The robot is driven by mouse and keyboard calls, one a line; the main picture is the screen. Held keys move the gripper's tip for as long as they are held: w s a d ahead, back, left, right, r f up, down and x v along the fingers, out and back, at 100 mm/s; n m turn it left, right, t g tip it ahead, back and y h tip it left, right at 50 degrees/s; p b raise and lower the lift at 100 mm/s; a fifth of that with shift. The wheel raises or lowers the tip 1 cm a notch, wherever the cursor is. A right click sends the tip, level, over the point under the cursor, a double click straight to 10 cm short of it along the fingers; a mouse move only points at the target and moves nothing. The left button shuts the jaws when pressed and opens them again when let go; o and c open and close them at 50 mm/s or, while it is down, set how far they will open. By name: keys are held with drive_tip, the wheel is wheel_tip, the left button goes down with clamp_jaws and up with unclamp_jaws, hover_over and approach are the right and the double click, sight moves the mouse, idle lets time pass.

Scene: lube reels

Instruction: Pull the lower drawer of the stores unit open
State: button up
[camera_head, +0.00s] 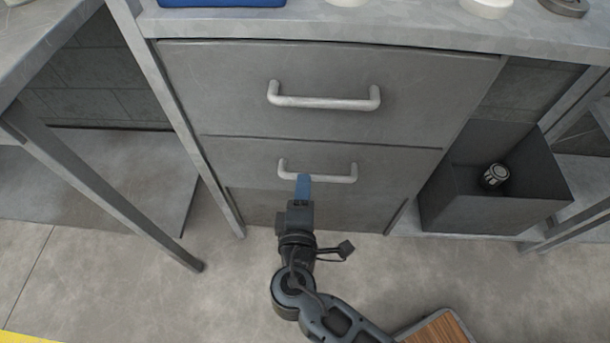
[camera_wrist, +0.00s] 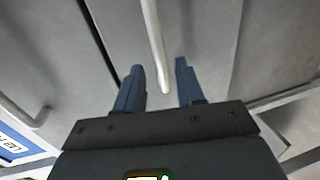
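The grey stores unit has an upper drawer (camera_head: 400,75) and a lower drawer (camera_head: 240,158), both looking shut. The lower drawer carries a pale bar handle (camera_head: 340,179). My gripper (camera_head: 303,178) is at this handle, a little left of its middle, pointing at the drawer front. In the wrist view my gripper (camera_wrist: 159,64) is open, with blue fingers apart. The lower handle (camera_wrist: 153,30) runs down the picture, and its near end shows between the two fingers. I cannot tell whether either finger touches it.
The upper handle (camera_head: 325,102) is above my gripper and also shows in the wrist view (camera_wrist: 22,116). A dark open bin (camera_head: 470,207) holding a small cylindrical part (camera_head: 495,176) stands at right. A table leg (camera_head: 110,190) is at left. Floor (camera_head: 130,270) in front is mostly clear.

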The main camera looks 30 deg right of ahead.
drive_tip(key=shift+x, duration=2.4)
clamp_jaws()
